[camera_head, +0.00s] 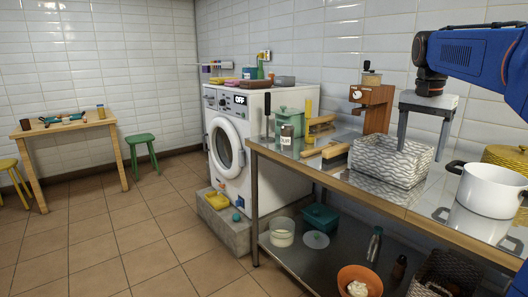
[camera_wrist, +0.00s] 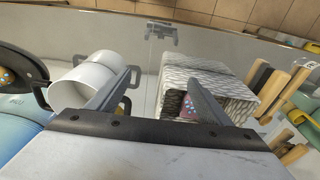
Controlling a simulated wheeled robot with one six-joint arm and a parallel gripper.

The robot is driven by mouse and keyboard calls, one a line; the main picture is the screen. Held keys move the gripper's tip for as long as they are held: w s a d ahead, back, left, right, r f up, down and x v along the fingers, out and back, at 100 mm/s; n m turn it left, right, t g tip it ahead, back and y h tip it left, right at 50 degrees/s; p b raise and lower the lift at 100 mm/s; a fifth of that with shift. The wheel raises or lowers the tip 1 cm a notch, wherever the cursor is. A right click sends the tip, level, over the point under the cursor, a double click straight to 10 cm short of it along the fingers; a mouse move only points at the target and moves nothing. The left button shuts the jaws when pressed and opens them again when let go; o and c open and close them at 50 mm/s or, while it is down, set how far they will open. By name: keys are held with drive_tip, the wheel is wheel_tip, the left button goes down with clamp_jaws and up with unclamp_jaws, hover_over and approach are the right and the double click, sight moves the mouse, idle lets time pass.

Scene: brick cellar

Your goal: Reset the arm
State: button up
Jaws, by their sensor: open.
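My gripper (camera_head: 421,145) is open and points down above the steel counter (camera_head: 352,191). The right finger overlaps a grey-white patterned basket (camera_head: 391,163), which also shows in the wrist view (camera_wrist: 208,72). The left finger lies close to a white pot (camera_head: 490,190) in that view (camera_wrist: 84,88). A reddish patterned thing (camera_wrist: 187,106) shows by the right finger; I cannot tell what it is. My blue arm reaches in from the right.
A wooden coffee grinder (camera_head: 375,107) stands behind the basket. A washing machine (camera_head: 228,144) is beyond. The lower shelf holds an orange bowl (camera_head: 360,277).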

drive_tip(key=s+a+f+n+t, duration=0.1)
drive_tip(key=s+a+f+n, duration=0.2)
drive_tip(key=s+f, duration=0.5)
drive_tip(key=s+a+f+n+t, duration=0.1)
drive_tip(key=s+a+f+n, duration=0.3)
drive_tip(key=s, duration=0.7)
drive_tip(key=s+a+f+n+t+y, duration=0.1)
drive_tip(key=s+a+f+n+t, duration=0.1)
drive_tip(key=s+a+f, duration=0.5)
wheel_tip(320, 180, down, 6)
drive_tip(key=s+n, duration=0.1)
drive_tip(key=s, duration=0.1)
drive_tip(key=shift+s, duration=0.35)
